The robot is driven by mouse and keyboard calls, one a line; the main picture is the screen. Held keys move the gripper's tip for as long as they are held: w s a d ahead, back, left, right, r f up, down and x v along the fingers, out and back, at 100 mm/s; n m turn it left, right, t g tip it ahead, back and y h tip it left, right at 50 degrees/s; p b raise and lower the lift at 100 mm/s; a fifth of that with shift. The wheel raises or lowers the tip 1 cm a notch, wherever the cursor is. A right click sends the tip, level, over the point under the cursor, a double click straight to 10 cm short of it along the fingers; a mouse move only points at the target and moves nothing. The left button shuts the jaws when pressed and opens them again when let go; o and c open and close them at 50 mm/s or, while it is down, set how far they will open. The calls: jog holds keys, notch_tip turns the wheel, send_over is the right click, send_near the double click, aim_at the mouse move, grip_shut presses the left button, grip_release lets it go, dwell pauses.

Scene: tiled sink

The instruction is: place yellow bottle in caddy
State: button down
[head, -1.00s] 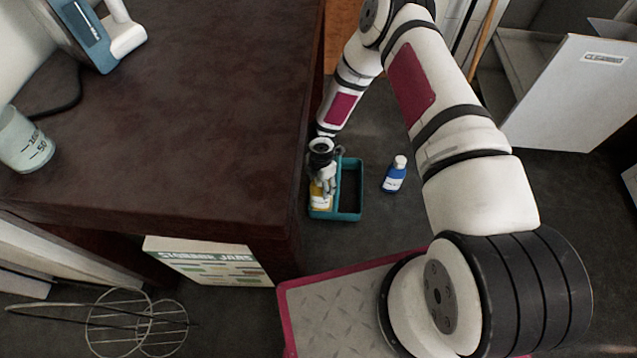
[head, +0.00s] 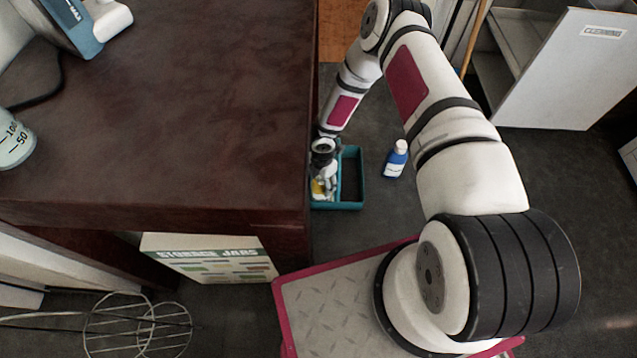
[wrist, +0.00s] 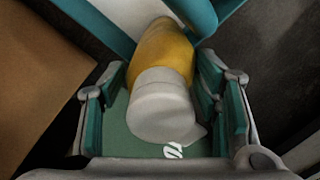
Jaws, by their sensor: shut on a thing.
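The yellow bottle (head: 317,189) shows as a small yellow patch at my gripper in the head view. In the wrist view the yellow bottle (wrist: 165,52) lies between my fingers, its grey-white cap towards the camera. My gripper (head: 325,184) is shut on it. The teal caddy (head: 361,183) stands on the floor beside the dark counter and has two compartments. My gripper and the bottle are over or in its left compartment; I cannot tell whether the bottle touches the bottom. The right compartment looks empty. In the wrist view, the caddy's teal wall (wrist: 96,20) shows beyond the fingers.
The dark counter (head: 200,110) rises close on the caddy's left. Floor between caddy and box is mostly clear.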

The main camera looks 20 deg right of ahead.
jog(key=c, duration=0.6)
grip_release()
jog(key=shift+o, duration=0.2)
jog(key=shift+r, duration=0.1)
notch_tip(320, 180, up, 12)
jog(key=p, duration=0.5)
